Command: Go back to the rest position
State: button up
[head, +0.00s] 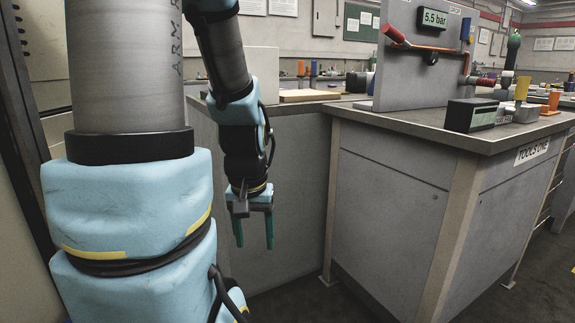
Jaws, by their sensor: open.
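My gripper (254,230) hangs pointing down in the middle left of the head view. Its two green fingers are apart and nothing is between them. It is in front of the grey side panel of a bench, below the level of the bench top. My arm runs up from it along the left of the view.
A grey workbench (385,195) with a "TOOLS ONE" label stands at the right. On it are an upright panel (400,68) with a red-handled pipe and a "5.5 bar" display (434,19), and a dark box (471,115). Dark floor (300,303) shows below my gripper.

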notch_tip(320, 180, up, 28)
jog(key=p, duration=2.6)
